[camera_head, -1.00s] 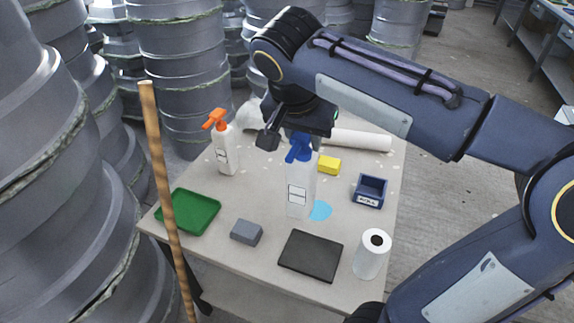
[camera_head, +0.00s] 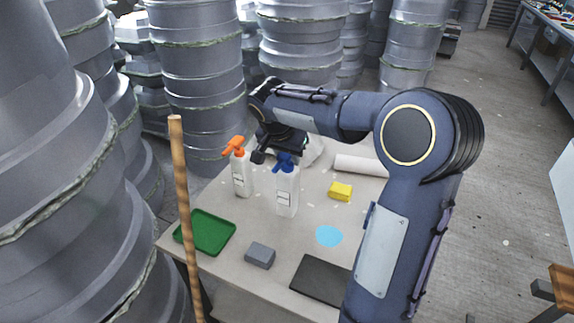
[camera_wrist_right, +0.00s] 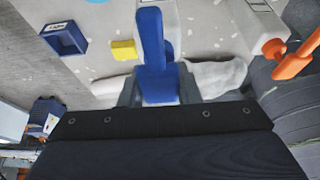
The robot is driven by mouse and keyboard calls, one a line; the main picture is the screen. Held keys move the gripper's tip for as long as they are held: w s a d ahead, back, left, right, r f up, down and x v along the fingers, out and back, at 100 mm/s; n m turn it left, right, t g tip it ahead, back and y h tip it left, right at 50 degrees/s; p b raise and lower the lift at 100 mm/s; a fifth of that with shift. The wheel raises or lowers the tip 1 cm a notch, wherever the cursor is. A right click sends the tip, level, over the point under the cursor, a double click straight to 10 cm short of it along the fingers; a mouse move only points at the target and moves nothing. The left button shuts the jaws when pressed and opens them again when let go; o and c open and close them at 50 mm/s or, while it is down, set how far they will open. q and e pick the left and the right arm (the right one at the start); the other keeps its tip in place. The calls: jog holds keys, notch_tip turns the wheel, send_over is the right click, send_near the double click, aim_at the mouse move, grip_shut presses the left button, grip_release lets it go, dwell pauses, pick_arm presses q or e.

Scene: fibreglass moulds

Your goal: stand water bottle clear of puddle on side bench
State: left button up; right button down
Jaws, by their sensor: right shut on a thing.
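The water bottle (camera_head: 287,196) is white with a blue spray head and a label. It is upright over the side bench (camera_head: 240,265), to the left of the light blue puddle (camera_head: 329,236) and apart from it in the head view. I cannot tell whether its base touches the bench. My right gripper (camera_head: 281,155) is shut on the bottle's blue head, which also shows between the fingers in the right wrist view (camera_wrist_right: 152,55). The puddle's edge shows at the top of that view (camera_wrist_right: 102,2). My left gripper is out of view.
An orange-headed spray bottle (camera_head: 241,175) stands close left of the held bottle. A green tray (camera_head: 205,232), grey block (camera_head: 260,255), dark flat slab (camera_head: 320,278), yellow block (camera_head: 340,191) and white roll (camera_head: 360,166) lie around. A wooden pole (camera_head: 184,215) rises in front.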

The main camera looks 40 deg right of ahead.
aim_at(287, 189)
jog(key=shift+w+d+f, duration=0.35)
jog(key=shift+w+f, duration=0.05)
jog(key=shift+f, duration=0.1)
jog(key=x, duration=0.3)
jog(key=shift+a+f, duration=0.3)
jog(key=shift+f, duration=0.25)
jog(key=shift+f, duration=0.15)
jog(key=c, duration=1.1)
grip_release()
jog(key=shift+o, duration=0.2)
